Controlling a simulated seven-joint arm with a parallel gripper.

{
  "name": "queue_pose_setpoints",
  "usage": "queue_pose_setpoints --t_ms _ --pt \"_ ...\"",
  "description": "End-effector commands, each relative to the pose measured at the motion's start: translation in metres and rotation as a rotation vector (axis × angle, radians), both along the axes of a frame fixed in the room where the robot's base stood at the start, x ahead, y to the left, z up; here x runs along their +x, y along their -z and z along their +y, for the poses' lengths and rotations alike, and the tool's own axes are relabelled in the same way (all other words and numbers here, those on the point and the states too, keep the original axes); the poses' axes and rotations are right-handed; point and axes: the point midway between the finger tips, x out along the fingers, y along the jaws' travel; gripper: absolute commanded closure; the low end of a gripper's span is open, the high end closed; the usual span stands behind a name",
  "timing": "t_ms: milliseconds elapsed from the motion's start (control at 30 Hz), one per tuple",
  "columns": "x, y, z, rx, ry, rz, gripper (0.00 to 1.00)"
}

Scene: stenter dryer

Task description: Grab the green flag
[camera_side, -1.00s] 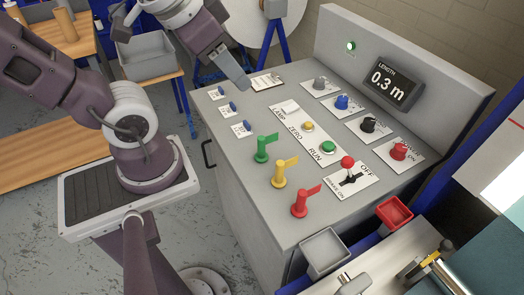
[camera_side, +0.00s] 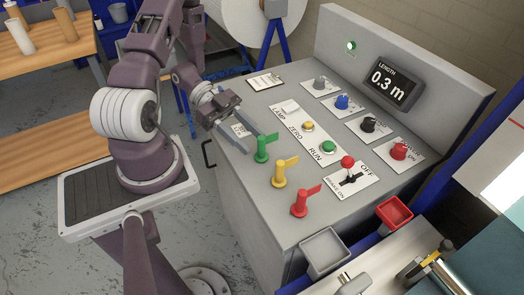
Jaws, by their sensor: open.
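The green flag (camera_side: 262,149) stands upright on the grey control console, left of its middle. It is a round post with a small flag sticking out to the right near its top. My gripper (camera_side: 250,142) is open, its two fingers pointing down and right toward the green flag. The fingertips are just left of the post, and nothing is between them. I cannot tell from this view whether a fingertip touches it.
A yellow flag (camera_side: 280,174) and a red flag (camera_side: 301,203) stand in a row in front of the green one. Buttons and knobs, including a green RUN button (camera_side: 328,147), lie to the right. A grey bin (camera_side: 325,249) and a red bin (camera_side: 394,213) sit at the console's front edge.

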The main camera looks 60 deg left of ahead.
Motion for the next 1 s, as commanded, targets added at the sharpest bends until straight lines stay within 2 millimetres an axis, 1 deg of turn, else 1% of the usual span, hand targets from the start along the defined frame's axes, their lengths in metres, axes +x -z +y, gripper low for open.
queue_pose_setpoints --t_ms 100,200,300,467,700,1000 --pt "0.011 0.010 -0.019 -0.002 0.003 0.002 0.57" --pt "0.017 0.016 -0.032 0.001 0.001 0.000 0.57" --pt "0.019 0.018 -0.036 0.002 -0.001 0.000 0.57" --pt "0.019 0.018 -0.036 0.005 -0.001 -0.001 0.57" --pt "0.019 0.018 -0.036 0.005 -0.001 -0.001 1.00" --pt "0.019 0.017 -0.036 0.005 -0.001 -0.002 1.00"
